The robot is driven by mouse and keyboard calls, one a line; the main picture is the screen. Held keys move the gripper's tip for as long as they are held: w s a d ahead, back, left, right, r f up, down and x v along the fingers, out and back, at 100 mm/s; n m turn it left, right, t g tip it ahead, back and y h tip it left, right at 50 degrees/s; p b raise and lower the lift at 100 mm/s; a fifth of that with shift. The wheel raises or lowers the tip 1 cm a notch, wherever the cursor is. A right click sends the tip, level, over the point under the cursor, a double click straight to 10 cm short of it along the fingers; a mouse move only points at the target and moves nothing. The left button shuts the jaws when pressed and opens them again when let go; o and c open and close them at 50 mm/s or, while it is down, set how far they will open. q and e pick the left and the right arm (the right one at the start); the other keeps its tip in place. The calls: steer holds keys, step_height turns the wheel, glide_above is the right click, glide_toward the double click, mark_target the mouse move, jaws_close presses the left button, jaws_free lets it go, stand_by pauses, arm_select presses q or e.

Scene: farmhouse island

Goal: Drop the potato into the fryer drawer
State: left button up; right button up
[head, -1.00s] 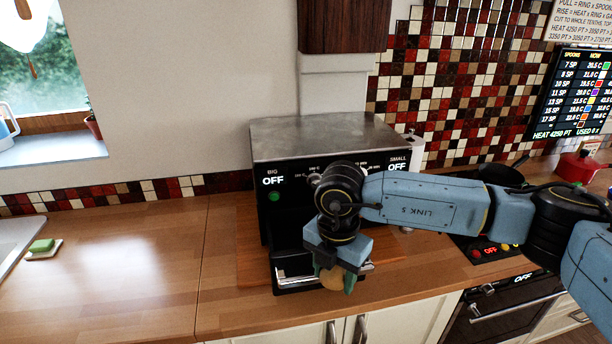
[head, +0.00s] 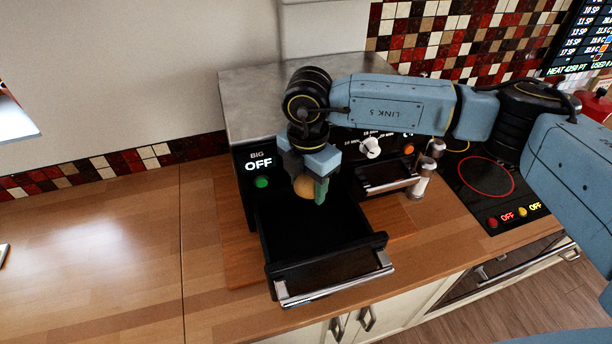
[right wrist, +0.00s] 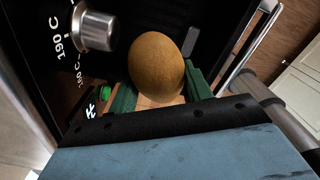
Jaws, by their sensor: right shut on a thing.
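The potato (head: 304,187) is round and tan-brown. My right gripper (head: 309,190), with green fingers, is shut on it and points down. They appear over the back part of the open fryer drawer (head: 328,274), close to the fryer's front. The drawer is black with a silver handle, and its visible inside is dark and looks empty. The black fryer (head: 240,92) has a metal top and reads BIG OFF. In the right wrist view the potato (right wrist: 157,70) sits between the green fingers, near a silver knob. My left gripper is not in view.
A black hob (head: 487,178) lies farther right.

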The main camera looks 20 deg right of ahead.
steer(key=shift+w+f+b, duration=0.1)
steer(key=shift+f+b, duration=0.05)
steer(key=shift+b, duration=0.15)
step_height(320, 180, down, 2)
steer(key=shift+f+b, duration=0.1)
steer(key=shift+b, duration=0.85)
steer(key=b, duration=1)
glide_above(307, 238)
step_height(307, 238, down, 13)
steer(key=shift+r, duration=0.1)
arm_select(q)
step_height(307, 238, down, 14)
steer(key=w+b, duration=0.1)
arm_select(e)
steer(key=shift+f, duration=0.8)
arm_select(q)
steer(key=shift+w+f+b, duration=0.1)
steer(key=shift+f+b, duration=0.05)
steer(key=shift+b, duration=0.3)
arm_select(e)
steer(key=shift+f, duration=0.25)
steer(key=o, duration=1.1)
steer(key=shift+r, duration=0.15)
